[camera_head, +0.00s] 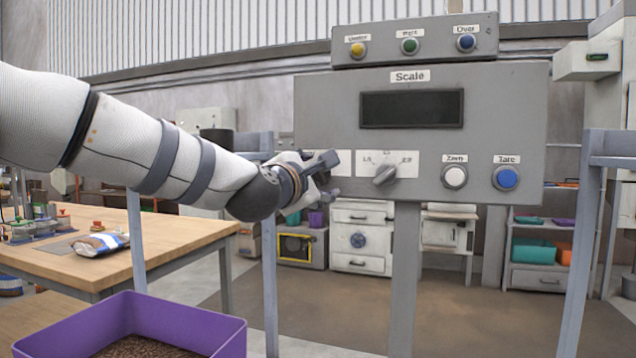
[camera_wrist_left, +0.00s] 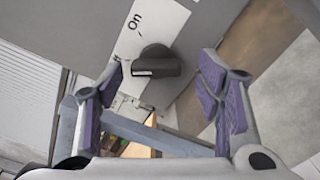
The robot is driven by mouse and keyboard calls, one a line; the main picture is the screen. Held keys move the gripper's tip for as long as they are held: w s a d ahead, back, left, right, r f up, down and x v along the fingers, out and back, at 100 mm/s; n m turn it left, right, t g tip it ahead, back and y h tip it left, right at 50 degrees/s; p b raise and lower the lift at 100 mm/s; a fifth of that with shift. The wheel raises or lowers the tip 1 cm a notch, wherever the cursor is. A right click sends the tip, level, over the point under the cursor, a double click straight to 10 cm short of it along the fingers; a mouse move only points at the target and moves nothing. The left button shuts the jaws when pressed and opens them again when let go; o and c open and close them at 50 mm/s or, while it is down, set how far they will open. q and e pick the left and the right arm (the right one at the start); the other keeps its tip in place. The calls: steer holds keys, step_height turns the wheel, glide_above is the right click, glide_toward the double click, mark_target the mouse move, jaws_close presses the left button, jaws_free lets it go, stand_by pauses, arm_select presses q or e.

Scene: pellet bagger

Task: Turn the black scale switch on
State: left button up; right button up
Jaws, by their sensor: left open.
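The black scale switch (camera_wrist_left: 158,66) is a dark knob on a white plate with an "On" label (camera_wrist_left: 134,22) above it in the left wrist view. A pale line on the knob points to the left there. My left gripper (camera_head: 324,176) is at the lower left of the grey scale panel (camera_head: 480,105) and hides the switch in the head view. In the left wrist view its purple-padded fingers are open, one on each side of the knob, with gaps between. I cannot tell how near the fingertips are in depth. My right gripper is not in view.
A grey rotary knob (camera_head: 385,176) sits just right of the gripper, with white (camera_head: 454,177) and blue (camera_head: 506,178) buttons further right. The display (camera_head: 411,108) is dark. Grey posts stand below. A purple bin (camera_head: 235,338) of pellets and a wooden table (camera_head: 150,245) are at left.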

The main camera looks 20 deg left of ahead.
arm_select(q)
steer(key=shift+w+r, duration=0.2)
steer(key=shift+w, duration=0.15)
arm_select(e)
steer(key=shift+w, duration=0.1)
arm_select(q)
steer(key=shift+c, duration=0.2)
steer(key=c, duration=1.1)
